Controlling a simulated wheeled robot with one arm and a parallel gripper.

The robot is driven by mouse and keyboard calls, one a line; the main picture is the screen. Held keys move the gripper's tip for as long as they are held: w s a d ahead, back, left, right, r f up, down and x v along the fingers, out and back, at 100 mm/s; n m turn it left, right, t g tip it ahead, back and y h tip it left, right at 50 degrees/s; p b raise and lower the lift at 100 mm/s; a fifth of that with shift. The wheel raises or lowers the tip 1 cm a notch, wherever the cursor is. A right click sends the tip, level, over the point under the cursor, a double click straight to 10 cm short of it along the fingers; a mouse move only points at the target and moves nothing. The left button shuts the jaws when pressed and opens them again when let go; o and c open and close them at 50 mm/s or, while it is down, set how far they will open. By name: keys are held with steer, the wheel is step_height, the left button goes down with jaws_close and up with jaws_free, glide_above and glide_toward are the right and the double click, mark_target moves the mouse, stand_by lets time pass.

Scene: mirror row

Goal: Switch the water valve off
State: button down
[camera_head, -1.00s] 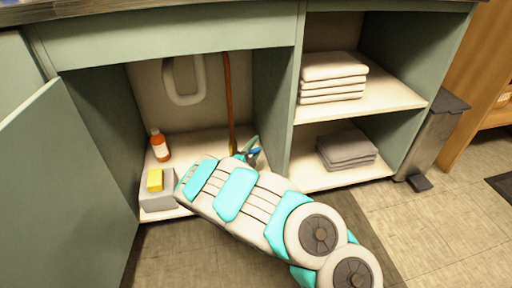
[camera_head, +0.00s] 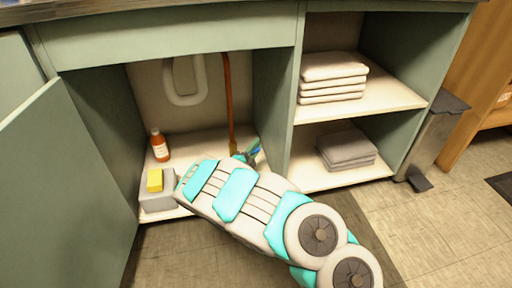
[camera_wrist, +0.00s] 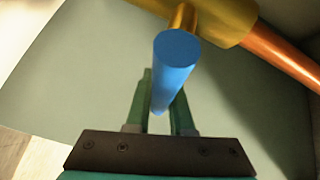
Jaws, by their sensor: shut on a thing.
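The water valve has a brass body (camera_wrist: 222,18) at the top of the wrist view, with a copper pipe (camera_wrist: 285,55) running off to the right. Its blue handle (camera_wrist: 175,65) points toward the camera and down between my fingers. My gripper (camera_wrist: 160,105) has its two green fingers shut on the blue handle. In the head view the copper pipe (camera_head: 229,100) comes down the cabinet's back wall. My gripper (camera_head: 252,152) is low at its foot, and my forearm hides part of the valve there.
An orange bottle (camera_head: 159,145) and a grey box (camera_head: 157,201) with a yellow block (camera_head: 155,180) stand left in the cabinet. A white drain pipe (camera_head: 184,98) hangs behind. The open door (camera_head: 70,190) is at left; a divider (camera_head: 271,105) stands close at right.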

stand_by(0.8)
steer(key=shift+d+f+m+g+y, duration=0.1)
steer(key=shift+f+m+g+y, duration=0.4)
steer(key=shift+f+m+g, duration=0.55)
steer(key=shift+f, duration=0.15)
steer(key=c, duration=0.8)
jaws_free()
steer(key=shift+t, duration=0.25)
steer(key=shift+s, duration=0.1)
steer(key=v, duration=0.7)
steer(key=shift+s+a, duration=0.2)
steer(key=shift+s, duration=0.1)
